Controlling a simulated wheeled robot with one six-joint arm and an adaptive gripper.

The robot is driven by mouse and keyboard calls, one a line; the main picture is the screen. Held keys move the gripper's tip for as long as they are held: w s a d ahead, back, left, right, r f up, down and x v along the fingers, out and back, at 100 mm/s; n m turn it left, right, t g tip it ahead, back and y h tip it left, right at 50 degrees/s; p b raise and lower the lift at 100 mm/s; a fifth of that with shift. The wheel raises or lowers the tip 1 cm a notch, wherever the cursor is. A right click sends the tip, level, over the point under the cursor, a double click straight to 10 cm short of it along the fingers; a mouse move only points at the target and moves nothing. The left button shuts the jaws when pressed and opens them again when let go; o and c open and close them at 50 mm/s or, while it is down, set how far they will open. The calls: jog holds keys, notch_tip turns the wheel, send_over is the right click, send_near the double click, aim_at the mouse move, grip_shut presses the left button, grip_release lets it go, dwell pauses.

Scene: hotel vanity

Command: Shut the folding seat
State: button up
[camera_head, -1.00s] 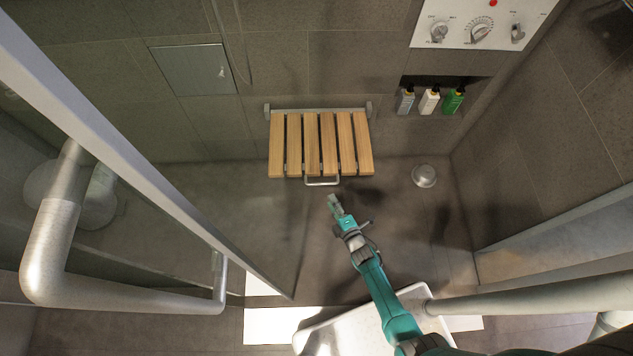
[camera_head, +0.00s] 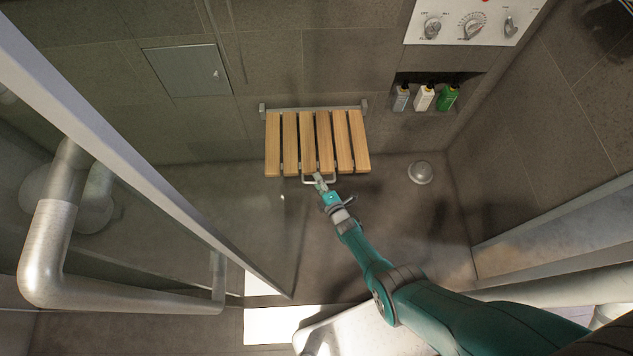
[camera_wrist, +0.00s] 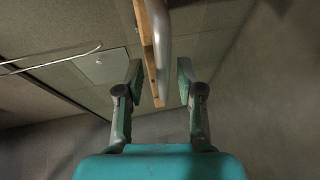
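The folding seat (camera_head: 309,142) has wooden slats and is folded down from the tiled back wall, hinged on a grey rail. A metal loop handle (camera_head: 308,180) sticks out from its front edge. My gripper (camera_head: 319,180) is at this handle in the head view. In the wrist view my gripper (camera_wrist: 158,78) has its two fingers apart. The seat's wooden edge (camera_wrist: 150,45) and the metal handle bar (camera_wrist: 164,40) show ahead, between the fingers in the picture. I cannot tell whether a finger touches the handle.
A glass panel with a thick metal pipe handle (camera_head: 50,250) stands at the left. Several bottles (camera_head: 424,98) sit in a wall niche at the right, below a control panel (camera_head: 468,25). A round metal dome (camera_head: 420,172) is on the floor. A white surface (camera_head: 360,335) lies at the front.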

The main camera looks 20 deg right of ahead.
grip_shut()
jog(key=shift+w, duration=0.1)
jog(key=shift+w+r, duration=0.1)
jog(key=shift+r, duration=0.05)
